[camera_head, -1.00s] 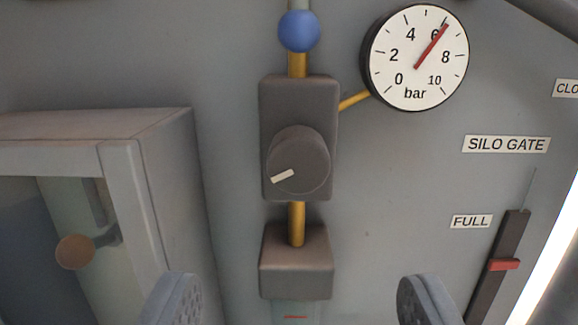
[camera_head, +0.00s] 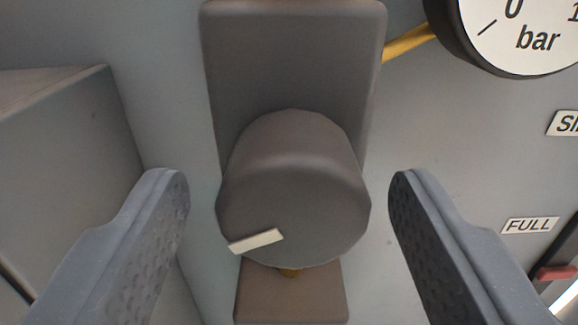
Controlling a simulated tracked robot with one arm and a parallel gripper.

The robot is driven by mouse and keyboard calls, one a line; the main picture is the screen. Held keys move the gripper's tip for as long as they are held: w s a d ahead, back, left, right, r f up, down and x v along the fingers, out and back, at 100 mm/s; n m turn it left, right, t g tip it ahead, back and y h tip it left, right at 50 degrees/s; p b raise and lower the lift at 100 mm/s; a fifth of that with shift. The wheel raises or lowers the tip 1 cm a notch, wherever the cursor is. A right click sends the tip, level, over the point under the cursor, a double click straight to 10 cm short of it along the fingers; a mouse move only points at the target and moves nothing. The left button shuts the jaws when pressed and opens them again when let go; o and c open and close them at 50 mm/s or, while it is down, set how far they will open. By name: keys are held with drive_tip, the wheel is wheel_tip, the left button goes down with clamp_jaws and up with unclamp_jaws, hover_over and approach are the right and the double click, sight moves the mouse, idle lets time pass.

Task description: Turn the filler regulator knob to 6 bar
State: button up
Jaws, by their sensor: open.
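The regulator knob (camera_head: 295,195) is a dark grey-brown round knob in the middle of the view. Its white pointer mark (camera_head: 256,241) points to the lower left. It sits on a grey-brown regulator block (camera_head: 290,65). My gripper (camera_head: 288,190) is open, with one finger on the left of the knob and one on the right. Gaps show between both fingers and the knob. The pressure gauge (camera_head: 520,35) is cut off at the top right, and its needle is out of view.
A grey box (camera_head: 70,150) juts out at the left, near my left finger. A yellow pipe (camera_head: 410,42) joins the block and the gauge. A smaller block (camera_head: 290,295) lies below the knob. A FULL label (camera_head: 530,225) and a red slider (camera_head: 557,272) are at the right.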

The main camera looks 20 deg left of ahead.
drive_tip(key=shift+w, duration=0.2)
drive_tip(key=c, duration=1)
drive_tip(key=shift+f+n+b, duration=0.1)
drive_tip(key=shift+n+b, duration=0.5)
drive_tip(key=shift+n, duration=0.4)
drive_tip(key=o, duration=1)
drive_tip(key=shift+a, duration=0.1)
